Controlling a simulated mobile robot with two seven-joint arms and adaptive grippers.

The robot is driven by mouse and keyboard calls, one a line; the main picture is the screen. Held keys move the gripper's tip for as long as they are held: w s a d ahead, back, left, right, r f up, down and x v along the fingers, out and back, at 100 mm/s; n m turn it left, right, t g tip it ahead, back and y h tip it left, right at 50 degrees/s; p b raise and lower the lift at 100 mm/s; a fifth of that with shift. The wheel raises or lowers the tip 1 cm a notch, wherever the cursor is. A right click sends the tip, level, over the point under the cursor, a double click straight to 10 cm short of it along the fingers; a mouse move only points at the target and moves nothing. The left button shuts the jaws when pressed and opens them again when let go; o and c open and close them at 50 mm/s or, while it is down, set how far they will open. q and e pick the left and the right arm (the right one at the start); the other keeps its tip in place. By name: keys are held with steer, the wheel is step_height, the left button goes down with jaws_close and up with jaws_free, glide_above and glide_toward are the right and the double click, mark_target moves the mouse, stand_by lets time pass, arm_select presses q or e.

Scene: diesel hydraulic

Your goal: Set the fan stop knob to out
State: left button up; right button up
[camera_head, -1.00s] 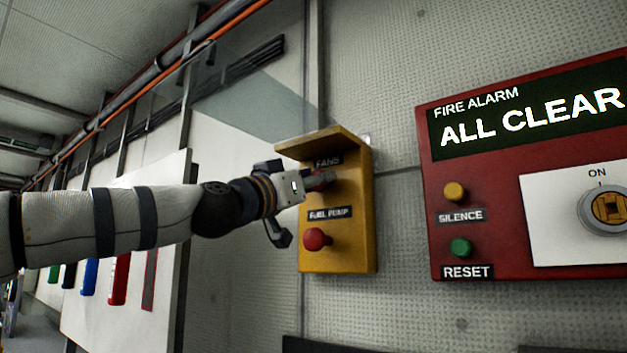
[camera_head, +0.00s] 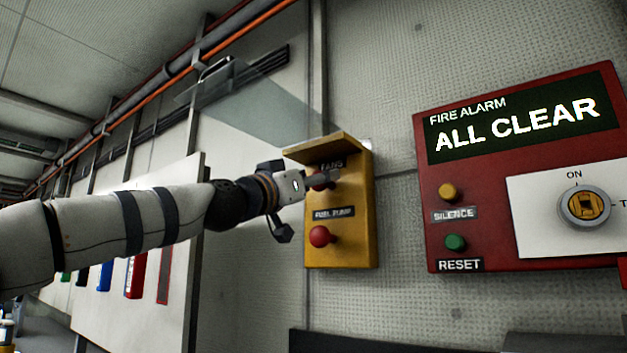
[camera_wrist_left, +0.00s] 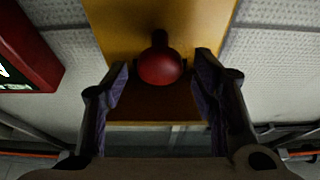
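The fan stop knob is a red round knob (camera_head: 319,181) under the FANS label on a yellow box (camera_head: 342,245) on the wall. My left gripper (camera_wrist_left: 160,72) is at this knob, partly covering it in the head view. In the left wrist view, which looks upside down, the red knob (camera_wrist_left: 160,66) sits between the spread fingers, with a gap on each side. The fingers look open and not closed on it. Whether the knob is in or out is hard to tell. My right gripper is not in view.
A red FUEL PUMP knob (camera_head: 321,236) sits just below on the same box. A yellow hood (camera_head: 325,148) juts out above the fan knob. A red fire alarm panel (camera_head: 425,215) with buttons and a key switch is to the right. Bare wall lies between.

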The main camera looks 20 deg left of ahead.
arm_select(q)
steer(key=v, duration=1.2)
steer(key=shift+w+f, duration=0.1)
steer(key=shift+f, duration=0.05)
